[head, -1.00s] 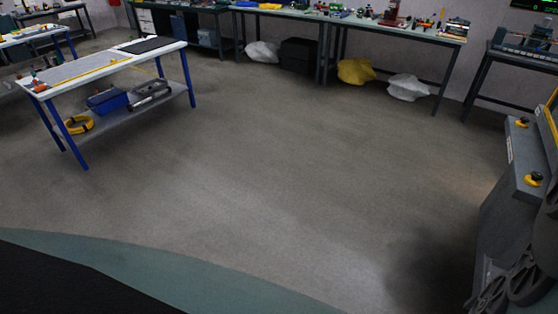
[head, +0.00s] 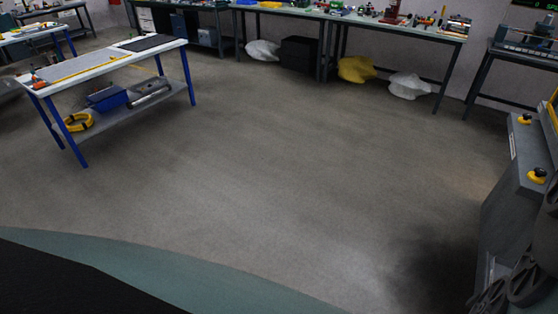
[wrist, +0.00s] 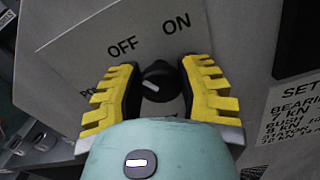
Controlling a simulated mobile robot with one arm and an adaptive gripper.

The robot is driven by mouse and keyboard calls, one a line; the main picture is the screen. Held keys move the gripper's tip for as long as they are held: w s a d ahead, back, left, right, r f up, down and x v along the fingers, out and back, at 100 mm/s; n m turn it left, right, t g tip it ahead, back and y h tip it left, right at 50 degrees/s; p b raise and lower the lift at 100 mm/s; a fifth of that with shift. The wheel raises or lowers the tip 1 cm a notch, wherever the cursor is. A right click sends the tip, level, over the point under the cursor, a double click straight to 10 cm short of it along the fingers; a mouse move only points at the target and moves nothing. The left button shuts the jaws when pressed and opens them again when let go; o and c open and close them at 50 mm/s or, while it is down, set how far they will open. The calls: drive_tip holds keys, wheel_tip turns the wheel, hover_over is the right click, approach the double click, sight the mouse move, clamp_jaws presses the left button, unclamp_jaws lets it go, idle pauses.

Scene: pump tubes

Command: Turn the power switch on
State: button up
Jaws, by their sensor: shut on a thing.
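The power switch is a black rotary knob (wrist: 158,85) on a light plate (wrist: 95,55) marked OFF at the left and ON at the right, in the wrist view. A small white mark shows on the knob. Which label the knob points at I cannot tell for sure. My gripper (wrist: 160,76), with yellow ribbed fingers, has one finger on each side of the knob and is shut on it. The lower part of the plate is hidden behind my gripper. In the head view the switch does not show.
A grey machine (head: 510,190) with black and yellow knobs (head: 538,175) stands at the right in the head view. A white-topped bench with blue legs (head: 185,72) is at the left. Workbenches line the back wall. The floor (head: 290,150) between is clear.

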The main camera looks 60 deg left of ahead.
drive_tip(key=m+b, duration=0.3)
drive_tip(key=shift+f+m, duration=0.25)
drive_tip(key=shift+m, duration=0.15)
drive_tip(key=m+b, duration=0.3)
drive_tip(key=shift+s+f+m, duration=0.1)
drive_tip(key=shift+s+m, duration=0.05)
drive_tip(key=shift+m, duration=0.15)
drive_tip(key=m+b, duration=0.4)
drive_tip(key=m, duration=0.1)
drive_tip(key=shift+d, duration=0.1)
drive_tip(key=shift+m+b, duration=1.2)
drive_tip(key=shift+m, duration=0.3)
drive_tip(key=o, duration=1.2)
drive_tip(key=shift+c, duration=0.2)
